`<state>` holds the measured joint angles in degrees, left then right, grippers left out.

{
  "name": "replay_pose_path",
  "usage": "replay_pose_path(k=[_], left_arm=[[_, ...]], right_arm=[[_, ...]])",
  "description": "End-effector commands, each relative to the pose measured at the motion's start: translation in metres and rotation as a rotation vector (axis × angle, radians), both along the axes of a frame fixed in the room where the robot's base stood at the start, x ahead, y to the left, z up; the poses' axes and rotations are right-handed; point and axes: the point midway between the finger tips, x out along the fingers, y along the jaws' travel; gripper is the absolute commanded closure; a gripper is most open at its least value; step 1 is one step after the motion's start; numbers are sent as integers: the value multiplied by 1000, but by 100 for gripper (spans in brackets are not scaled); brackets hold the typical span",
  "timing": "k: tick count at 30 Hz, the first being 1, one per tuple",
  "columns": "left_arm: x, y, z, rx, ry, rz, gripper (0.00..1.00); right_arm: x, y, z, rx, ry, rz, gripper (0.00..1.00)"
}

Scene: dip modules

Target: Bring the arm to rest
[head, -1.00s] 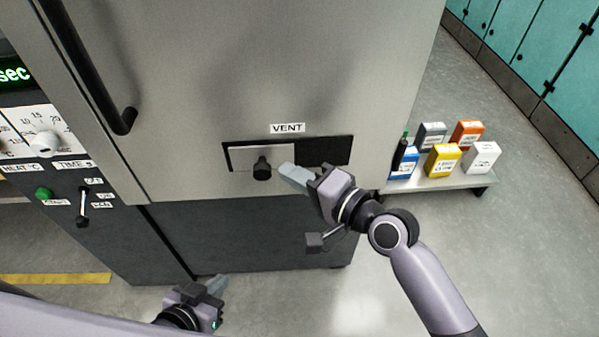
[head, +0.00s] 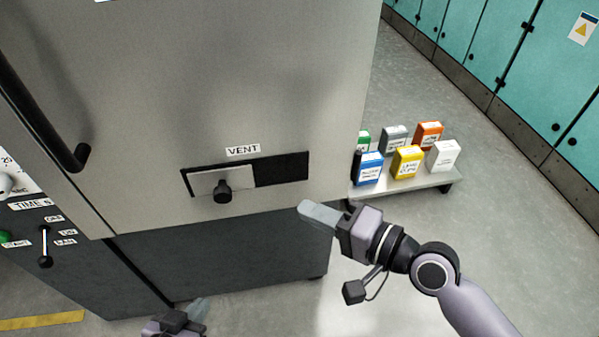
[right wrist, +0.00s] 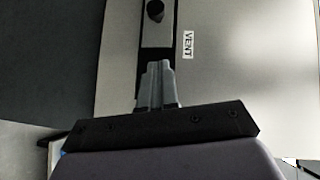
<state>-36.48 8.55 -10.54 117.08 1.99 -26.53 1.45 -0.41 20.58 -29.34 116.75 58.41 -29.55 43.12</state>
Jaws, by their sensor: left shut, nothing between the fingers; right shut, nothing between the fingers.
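My right gripper (head: 318,214) is shut and empty in the head view, in front of the machine's right edge, to the right of and below the vent knob. Its closed fingers (right wrist: 157,85) also show in the right wrist view, pointing toward the vent slider. My left gripper (head: 196,310) shows at the bottom edge of the head view, shut and empty, low in front of the dark lower panel. The vent slider plate (head: 212,184) with its black knob (head: 222,192) sits at the left of its dark slot (head: 282,169), under the VENT label (head: 243,150).
A large grey machine (head: 240,75) fills the left and middle, with a black door handle (head: 50,120) and a control panel (head: 40,235) at its left. A low shelf (head: 405,187) with several coloured boxes stands at right. Teal lockers (head: 480,45) line the back.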

Motion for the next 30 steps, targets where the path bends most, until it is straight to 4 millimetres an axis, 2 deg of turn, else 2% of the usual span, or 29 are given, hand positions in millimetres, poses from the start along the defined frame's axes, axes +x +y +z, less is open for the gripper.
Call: replay_pose_path(k=[7, 11, 17, 21, 27, 28, 30], left_arm=[[0, 1, 0, 3, -1, -2, 100], [0, 1, 0, 5, -1, -3, 100], [0, 2, 0, 5, -1, -3, 100], [0, 1, 0, 5, -1, -3, 100], [0, 1, 0, 5, -1, -4, 100], [0, 1, 0, 5, -1, -4, 100], [0, 2, 24, 9, 3, -4, 100]], right_arm=[[-1, -2, -3, -10, -6, -6, 100], [-3, -13, -22, -103, -59, -51, 100], [-21, -60, -89, -493, -219, -162, 100], [-47, -100, -133, -815, -298, -173, 100], [-94, -153, -181, -1232, -358, -87, 100], [-102, -161, -186, -1292, -363, -65, 100], [-98, -160, -159, -1292, -378, -71, 100]])
